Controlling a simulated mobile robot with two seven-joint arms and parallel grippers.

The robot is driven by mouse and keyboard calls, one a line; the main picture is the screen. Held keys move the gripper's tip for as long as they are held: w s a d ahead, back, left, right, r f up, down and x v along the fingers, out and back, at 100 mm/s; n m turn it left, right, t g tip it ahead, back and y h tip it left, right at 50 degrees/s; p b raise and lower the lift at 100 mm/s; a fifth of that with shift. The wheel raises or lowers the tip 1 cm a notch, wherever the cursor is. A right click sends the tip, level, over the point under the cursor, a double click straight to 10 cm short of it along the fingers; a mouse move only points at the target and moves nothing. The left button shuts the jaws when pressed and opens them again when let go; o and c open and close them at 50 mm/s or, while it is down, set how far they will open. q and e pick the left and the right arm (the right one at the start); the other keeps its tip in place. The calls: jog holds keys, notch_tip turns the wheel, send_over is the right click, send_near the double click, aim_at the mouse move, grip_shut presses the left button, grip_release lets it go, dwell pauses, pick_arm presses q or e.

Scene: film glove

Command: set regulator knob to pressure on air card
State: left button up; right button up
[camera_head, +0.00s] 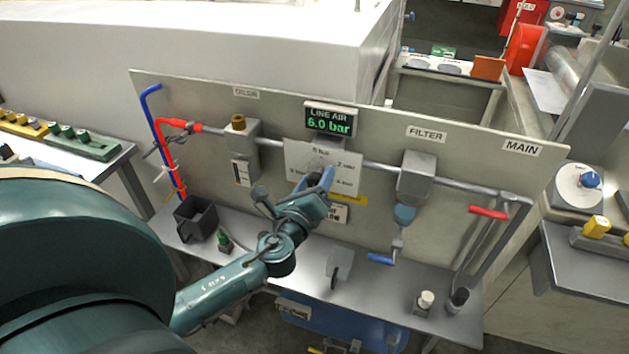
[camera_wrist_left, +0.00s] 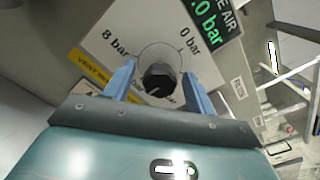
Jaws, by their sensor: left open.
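The regulator knob (camera_wrist_left: 160,78) is black and round, on a white dial plate (camera_head: 300,158) with bar marks around it. In the left wrist view "8 bar" and "0 bar" can be read. My left gripper (camera_head: 326,180) is in front of the dial in the head view and hides the knob. In the left wrist view my left gripper (camera_wrist_left: 158,72) is open, with one blue finger on each side of the knob; contact cannot be told. The line air display (camera_head: 330,119) reads 6.0 bar. I cannot identify an air card for certain. My right gripper is not in view.
The grey panel (camera_head: 470,160) also carries a filter (camera_head: 415,178), a red lever (camera_head: 488,212) and a blue-handled valve (camera_head: 381,259). A black bin (camera_head: 195,219) stands on the shelf at left. A white sheet (camera_head: 547,92) lies at far right.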

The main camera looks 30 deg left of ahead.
pick_arm(q)
jog(key=c, duration=1)
jog(key=shift+o, duration=0.2)
jog(key=shift+f+n, duration=0.1)
jog(key=shift+n, duration=0.3)
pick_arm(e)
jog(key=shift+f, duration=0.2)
pick_arm(q)
jog(key=shift+b, duration=0.35)
jog(key=n+b, duration=0.1)
jog(key=n, duration=0.1)
jog(key=shift+n, duration=0.4)
jog(key=shift+n+b, duration=0.3)
jog(key=shift+n, duration=0.6)
jog(key=n, duration=0.3)
jog(key=shift+b, duration=0.3)
jog(key=shift+n, duration=1.7)
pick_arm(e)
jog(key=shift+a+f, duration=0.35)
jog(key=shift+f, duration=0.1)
